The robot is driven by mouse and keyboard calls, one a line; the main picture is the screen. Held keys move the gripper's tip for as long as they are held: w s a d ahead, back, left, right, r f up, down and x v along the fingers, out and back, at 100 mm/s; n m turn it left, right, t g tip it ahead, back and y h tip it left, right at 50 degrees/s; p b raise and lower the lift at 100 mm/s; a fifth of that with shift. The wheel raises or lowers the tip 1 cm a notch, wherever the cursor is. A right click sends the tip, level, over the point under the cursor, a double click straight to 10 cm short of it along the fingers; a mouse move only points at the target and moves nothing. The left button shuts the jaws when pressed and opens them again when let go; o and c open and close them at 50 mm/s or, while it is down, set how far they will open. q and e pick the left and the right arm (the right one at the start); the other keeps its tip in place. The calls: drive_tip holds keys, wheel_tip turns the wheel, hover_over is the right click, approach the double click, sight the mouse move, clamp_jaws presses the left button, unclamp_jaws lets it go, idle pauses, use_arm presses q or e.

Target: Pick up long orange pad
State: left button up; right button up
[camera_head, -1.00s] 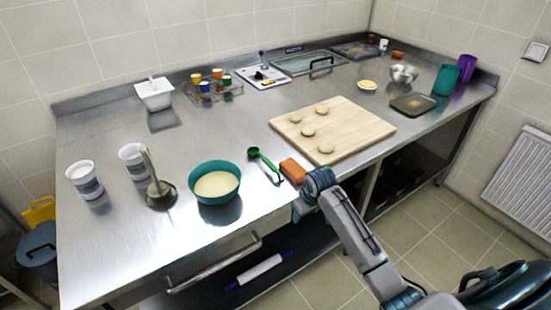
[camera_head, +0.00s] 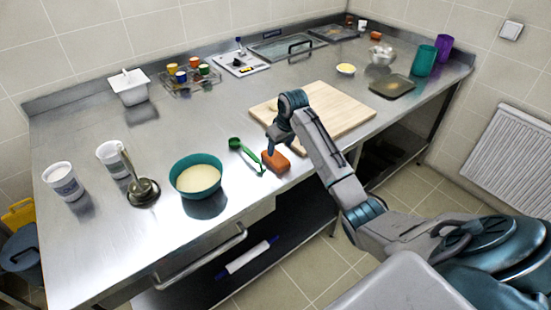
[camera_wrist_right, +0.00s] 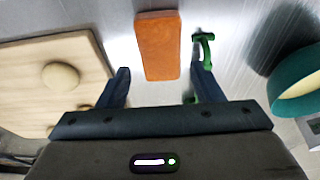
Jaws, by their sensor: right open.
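The long orange pad (camera_head: 276,161) lies on the steel counter near its front edge, just in front of the wooden board. It also shows in the right wrist view (camera_wrist_right: 158,45), lengthwise, with its near end between the finger lines. My right gripper (camera_head: 274,146) is over the pad in the head view and partly hides its far end. In the right wrist view the gripper (camera_wrist_right: 160,72) is open, with one finger on each side of the pad's near end and nothing held. My left gripper is not in view.
A green spoon-like tool (camera_head: 245,152) lies close beside the pad, near the right finger in the wrist view (camera_wrist_right: 203,50). The wooden board (camera_head: 345,108) with dough pieces is on the other side. A teal bowl (camera_head: 196,176) stands further left.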

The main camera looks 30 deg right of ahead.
sight(276, 157)
drive_tip(key=shift+x, duration=0.85)
drive_tip(key=shift+w+f+p, duration=0.3)
drive_tip(key=shift+f+p, duration=0.3)
drive_tip(key=shift+p, duration=0.05)
drive_tip(key=p+x, duration=0.1)
drive_tip(key=x, duration=0.2)
drive_tip(key=shift+w+f, duration=0.1)
drive_tip(key=shift+f, duration=0.1)
drive_tip(key=shift+w+f, duration=0.1)
drive_tip(key=shift+f, duration=0.3)
drive_tip(key=c, duration=0.6)
